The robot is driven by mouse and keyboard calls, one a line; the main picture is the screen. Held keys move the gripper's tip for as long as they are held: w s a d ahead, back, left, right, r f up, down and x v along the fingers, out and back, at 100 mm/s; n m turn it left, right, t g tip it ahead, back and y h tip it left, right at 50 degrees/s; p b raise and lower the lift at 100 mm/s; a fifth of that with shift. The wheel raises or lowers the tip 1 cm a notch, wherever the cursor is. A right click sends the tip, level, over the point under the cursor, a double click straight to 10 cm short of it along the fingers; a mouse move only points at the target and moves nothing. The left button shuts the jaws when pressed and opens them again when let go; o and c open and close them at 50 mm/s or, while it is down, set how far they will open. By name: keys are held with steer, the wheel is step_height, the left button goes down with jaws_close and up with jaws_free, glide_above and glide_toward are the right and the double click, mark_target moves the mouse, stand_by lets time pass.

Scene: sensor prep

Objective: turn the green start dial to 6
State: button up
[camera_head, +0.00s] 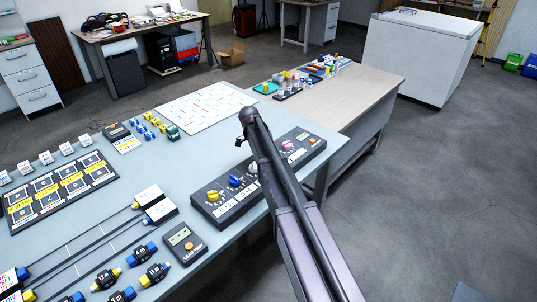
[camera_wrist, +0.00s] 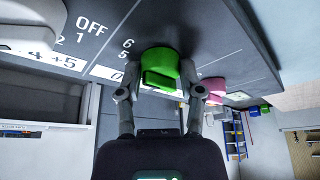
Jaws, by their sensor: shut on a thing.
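The green start dial (camera_wrist: 162,66) sits on a dark panel in the wrist view. It has a raised grip bar, and printed figures 6 and 5 show to its left. My gripper (camera_wrist: 160,92) has one finger on each side of the dial and is shut on it. Which figure the dial points to cannot be told. In the head view my arm reaches over the dial panel (camera_head: 232,206), and the green dial is hidden behind it.
A yellow dial (camera_head: 213,196), a blue dial (camera_head: 235,180) and a pink dial (camera_head: 287,145) share the panel. A small box with an orange button (camera_head: 188,246) lies at its left. The pink dial (camera_wrist: 214,86) is close to my right finger in the wrist view.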

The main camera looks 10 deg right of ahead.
steer(key=shift+s, duration=0.2)
steer(key=o, duration=1.1)
steer(key=shift+o, duration=0.2)
steer(key=shift+w, duration=0.1)
steer(key=shift+n, duration=0.4)
